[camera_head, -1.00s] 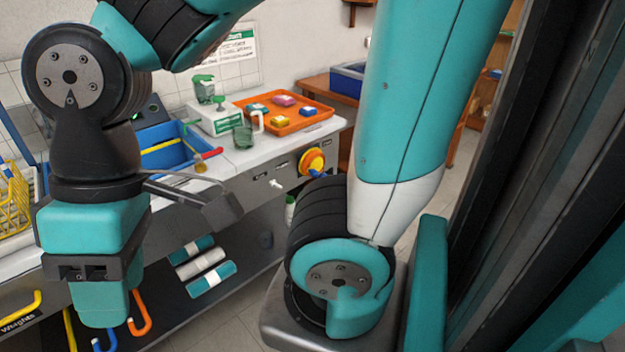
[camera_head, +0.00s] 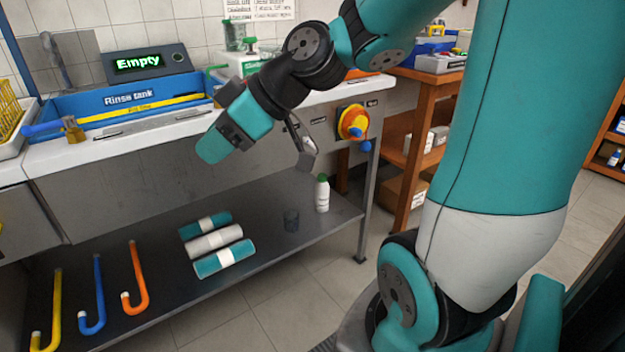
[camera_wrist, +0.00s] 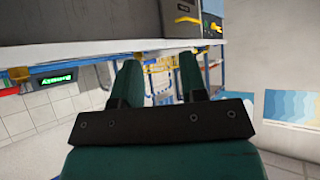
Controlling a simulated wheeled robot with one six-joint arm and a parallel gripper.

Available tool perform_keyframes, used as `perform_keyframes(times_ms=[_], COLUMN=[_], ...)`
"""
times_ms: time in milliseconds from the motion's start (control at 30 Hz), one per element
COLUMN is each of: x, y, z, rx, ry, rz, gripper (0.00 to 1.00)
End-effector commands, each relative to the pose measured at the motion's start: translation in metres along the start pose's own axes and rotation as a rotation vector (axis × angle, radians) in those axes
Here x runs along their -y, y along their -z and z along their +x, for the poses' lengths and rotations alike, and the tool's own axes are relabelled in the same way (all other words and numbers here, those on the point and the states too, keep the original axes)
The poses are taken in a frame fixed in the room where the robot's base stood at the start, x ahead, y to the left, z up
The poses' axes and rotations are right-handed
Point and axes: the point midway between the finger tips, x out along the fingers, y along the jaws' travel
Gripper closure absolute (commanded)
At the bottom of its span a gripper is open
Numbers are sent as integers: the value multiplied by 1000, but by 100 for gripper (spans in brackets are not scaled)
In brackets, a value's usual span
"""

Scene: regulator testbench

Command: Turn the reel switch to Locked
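An orange and yellow reel (camera_head: 352,122) with a blue end piece sits on the bench's grey front panel, right of my arm. I cannot make out the reel switch or its setting; my wrist and forearm cover part of the panel left of the reel. My gripper (camera_head: 211,150) is in front of the bench, left of the reel and apart from it, pointing down and left. In the wrist view my gripper's two teal fingers (camera_wrist: 159,72) stand apart with nothing between them, so it is open.
The blue rinse tank (camera_head: 75,108) and a display (camera_head: 138,62) reading "Empty" are on the bench at left. The lower shelf (camera_head: 160,285) holds rolls (camera_head: 214,240), a white bottle (camera_head: 322,194) and coloured hooks (camera_head: 136,280). A wooden table (camera_head: 428,75) stands at right. The floor in front is clear.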

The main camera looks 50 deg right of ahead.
Motion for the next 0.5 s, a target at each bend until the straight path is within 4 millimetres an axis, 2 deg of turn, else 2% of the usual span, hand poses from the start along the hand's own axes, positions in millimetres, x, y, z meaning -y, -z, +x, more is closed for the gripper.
perform_keyframes(times_ms=[33,200,367,500], x=[-22,-87,-142,-177], y=[-36,-93,-158,-216], z=[18,21,6,-18], rx=[-43,-175,-249,-265], ry=[-60,-281,-535,-763], rz=[-12,-108,-202,-282], gripper=[61,61,61,61])
